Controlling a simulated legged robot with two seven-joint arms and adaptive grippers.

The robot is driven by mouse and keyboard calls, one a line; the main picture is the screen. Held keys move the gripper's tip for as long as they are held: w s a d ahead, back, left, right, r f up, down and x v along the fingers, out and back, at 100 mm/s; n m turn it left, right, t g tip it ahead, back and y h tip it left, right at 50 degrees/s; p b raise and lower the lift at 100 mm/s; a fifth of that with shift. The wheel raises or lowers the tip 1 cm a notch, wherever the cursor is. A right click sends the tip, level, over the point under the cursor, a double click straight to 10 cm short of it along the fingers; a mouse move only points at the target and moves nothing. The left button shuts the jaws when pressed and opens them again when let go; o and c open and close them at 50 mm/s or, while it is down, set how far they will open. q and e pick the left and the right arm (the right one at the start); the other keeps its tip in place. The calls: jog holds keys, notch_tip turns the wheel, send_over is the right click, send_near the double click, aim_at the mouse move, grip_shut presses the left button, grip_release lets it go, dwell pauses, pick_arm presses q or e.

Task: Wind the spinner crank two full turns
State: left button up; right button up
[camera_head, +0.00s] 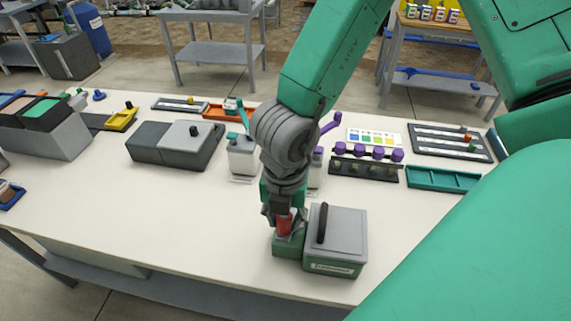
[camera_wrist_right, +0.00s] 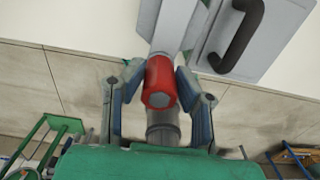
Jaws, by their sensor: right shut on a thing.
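The spinner is a small green and grey box at the front of the table, joined to a grey-lidded box (camera_head: 342,235) with a black handle (camera_head: 322,223). Its crank has a red knob (camera_head: 284,222), which also shows in the right wrist view (camera_wrist_right: 160,82) at the end of a grey crank arm (camera_wrist_right: 172,25). My right gripper (camera_head: 283,218) comes down from above and is shut on the red knob, with one finger on each side of it. It hides part of the crank and the green base (camera_head: 287,247). My left gripper is not in view.
Behind my right arm stand white bottles (camera_head: 242,157), a black rack with purple caps (camera_head: 365,165) and a green tray (camera_head: 442,179). A grey lidded box (camera_head: 176,146) stands to the left. The table (camera_head: 180,215) is clear left of the spinner.

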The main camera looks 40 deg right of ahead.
jog(key=shift+w+a, duration=0.3)
jog(key=shift+w, duration=0.15)
jog(key=shift+o, duration=0.2)
jog(key=shift+w+a+f, duration=0.1)
jog(key=shift+w+a+r+p, duration=0.15)
jog(key=shift+w+r+p, duration=0.05)
jog(key=shift+w+p, duration=0.7)
jog(key=shift+w+f, duration=0.1)
jog(key=shift+w, duration=0.3)
